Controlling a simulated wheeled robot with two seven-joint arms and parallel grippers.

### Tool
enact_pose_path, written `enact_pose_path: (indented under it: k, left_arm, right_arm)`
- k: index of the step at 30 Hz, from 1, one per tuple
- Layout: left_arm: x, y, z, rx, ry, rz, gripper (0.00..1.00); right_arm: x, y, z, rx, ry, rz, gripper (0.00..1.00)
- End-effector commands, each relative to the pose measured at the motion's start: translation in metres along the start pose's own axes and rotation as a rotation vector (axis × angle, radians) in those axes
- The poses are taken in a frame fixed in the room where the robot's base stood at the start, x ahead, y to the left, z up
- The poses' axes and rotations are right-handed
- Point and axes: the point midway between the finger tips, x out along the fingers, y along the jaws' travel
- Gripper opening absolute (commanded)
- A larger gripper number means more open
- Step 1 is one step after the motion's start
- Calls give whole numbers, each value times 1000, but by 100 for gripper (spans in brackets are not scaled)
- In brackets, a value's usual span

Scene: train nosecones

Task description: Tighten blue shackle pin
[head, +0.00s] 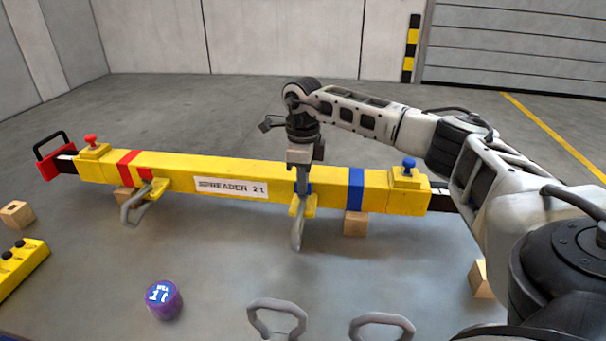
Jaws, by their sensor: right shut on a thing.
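A yellow spreader beam (323,184) marked "SPREADER 2t" lies across the view on wooden blocks. A grey shackle (297,234) hangs at a yellow lug on the beam's front, left of the blue band. A bit of the blue shackle pin (308,188) shows there below my right gripper. My right gripper (302,176) points down over the beam and is shut on the blue pin's head, which its fingers mostly hide. How far the pin is screwed in cannot be seen. My left gripper is not in view.
A second grey shackle (131,212) hangs by the red band. Blue knob (409,164) and red knob (90,140) top the beam's ends. A purple 1t weight (164,300), two grey loops (278,318) (382,324) and a yellow box (22,262) lie in front. Floor between is clear.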

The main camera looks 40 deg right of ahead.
Motion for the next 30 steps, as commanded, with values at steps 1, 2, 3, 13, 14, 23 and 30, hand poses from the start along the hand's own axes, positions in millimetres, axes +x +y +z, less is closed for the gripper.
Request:
enact_pose_path:
  k: [1, 2, 3, 13, 14, 23, 30]
  left_arm:
    - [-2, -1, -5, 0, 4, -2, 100]
    - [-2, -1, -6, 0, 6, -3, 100]
    - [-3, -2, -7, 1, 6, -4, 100]
    - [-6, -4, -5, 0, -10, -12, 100]
    - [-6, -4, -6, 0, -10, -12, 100]
    - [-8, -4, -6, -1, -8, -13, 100]
    - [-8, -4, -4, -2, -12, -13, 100]
  right_arm:
    - [-3, 0, 0, 44, -1, 0, 0]
    - [-3, 0, 0, 72, -1, 0, 0]
    - [-3, 0, 0, 110, -1, 0, 0]
    - [-3, 0, 0, 425, -2, -1, 0]
    - [-3, 0, 0, 453, -2, -1, 0]
    - [-2, -1, 0, 739, -3, -2, 0]
    - [-2, -1, 0, 967, -4, -1, 0]
